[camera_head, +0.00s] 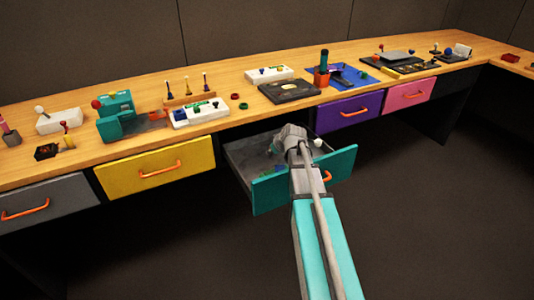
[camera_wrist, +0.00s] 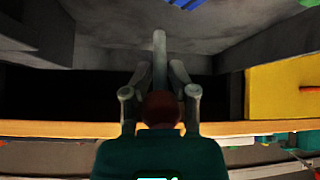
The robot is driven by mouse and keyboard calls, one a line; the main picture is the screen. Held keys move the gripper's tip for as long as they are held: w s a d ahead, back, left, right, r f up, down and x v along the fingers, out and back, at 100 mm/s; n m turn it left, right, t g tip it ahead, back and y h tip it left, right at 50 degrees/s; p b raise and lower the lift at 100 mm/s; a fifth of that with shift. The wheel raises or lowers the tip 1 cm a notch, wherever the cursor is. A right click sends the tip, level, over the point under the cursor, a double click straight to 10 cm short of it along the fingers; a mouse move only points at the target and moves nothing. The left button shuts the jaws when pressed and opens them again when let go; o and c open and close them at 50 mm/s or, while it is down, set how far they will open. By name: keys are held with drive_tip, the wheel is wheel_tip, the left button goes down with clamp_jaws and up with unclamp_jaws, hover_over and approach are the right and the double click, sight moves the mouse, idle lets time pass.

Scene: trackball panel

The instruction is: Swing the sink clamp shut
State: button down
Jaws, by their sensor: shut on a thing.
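My gripper (camera_head: 292,138) is over the open teal drawer in the head view, where my arm hides its fingertips. In the wrist view my gripper (camera_wrist: 160,78) has its fingers drawn together around a pale upright rod (camera_wrist: 160,50), which sticks out beyond the fingertips. I cannot tell what the rod belongs to. A dark red round part shows between the finger bases. No sink clamp can be made out for certain; small parts inside the drawer are too small to tell. A small white knob (camera_head: 318,142) shows just right of my gripper.
The teal drawer (camera_head: 272,195) stands pulled out under the bench (camera_head: 235,88). Yellow (camera_head: 130,178), purple (camera_head: 335,116) and pink (camera_head: 410,98) drawers are closed. A teal device (camera_head: 118,103), white panels and a black panel (camera_head: 289,92) stand on the bench. The floor in front is clear.

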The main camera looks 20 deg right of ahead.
drive_tip(key=shift+s+d+t+b, duration=0.1)
drive_tip(key=shift+s+t+b, duration=0.2)
drive_tip(key=shift+t+b, duration=0.35)
drive_tip(key=c, duration=0.7)
unclamp_jaws()
drive_tip(key=shift+s, duration=0.1)
